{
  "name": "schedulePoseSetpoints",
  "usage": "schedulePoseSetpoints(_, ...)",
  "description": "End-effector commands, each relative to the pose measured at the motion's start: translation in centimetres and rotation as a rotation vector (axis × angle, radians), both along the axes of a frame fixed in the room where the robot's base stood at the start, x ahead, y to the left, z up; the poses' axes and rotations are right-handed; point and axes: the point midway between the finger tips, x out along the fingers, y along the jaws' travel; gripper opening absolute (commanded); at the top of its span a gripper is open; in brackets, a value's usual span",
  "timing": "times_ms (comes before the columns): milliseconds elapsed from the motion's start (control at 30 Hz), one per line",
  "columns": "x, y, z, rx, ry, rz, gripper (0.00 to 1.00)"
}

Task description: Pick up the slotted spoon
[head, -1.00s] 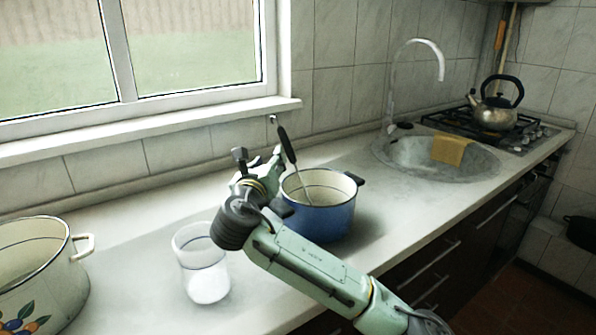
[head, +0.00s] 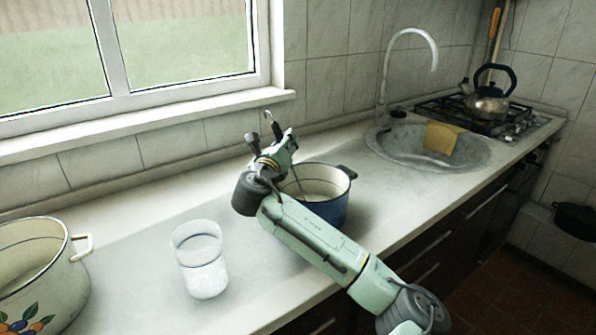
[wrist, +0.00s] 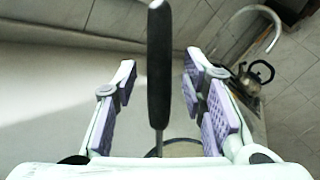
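The slotted spoon (head: 298,181) leans in the blue pot (head: 332,210), its thin shaft rising from inside. Its lower end is hidden in the pot. My gripper (head: 283,145) is at the handle above the pot's left side and hides much of it in the head view. In the wrist view the black handle (wrist: 159,60) stands between the two purple-padded fingers of my gripper (wrist: 160,85). The fingers are open, with a gap on each side of the handle. The pot's rim shows behind the shaft.
A glass jar (head: 200,262) stands on the counter left of my arm. A large cream pot (head: 45,275) is at the far left. The sink (head: 430,150) with a tap and the kettle (head: 490,103) are at the right. The tiled wall is behind.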

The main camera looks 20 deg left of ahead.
Motion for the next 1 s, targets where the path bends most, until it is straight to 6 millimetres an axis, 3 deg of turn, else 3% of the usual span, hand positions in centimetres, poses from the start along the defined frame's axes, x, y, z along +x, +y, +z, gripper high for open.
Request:
schedulePoseSetpoints(67, -0.02, 0.01, -0.02, 0.0, 0.0, 0.0, 0.38)
schedulePoseSetpoints(633, -0.05, 0.01, 0.0, 0.001, 0.0, 0.0, 0.0)
schedulePoseSetpoints(1000, -0.06, 0.01, 0.04, 0.0, -0.001, 0.001, 0.0)
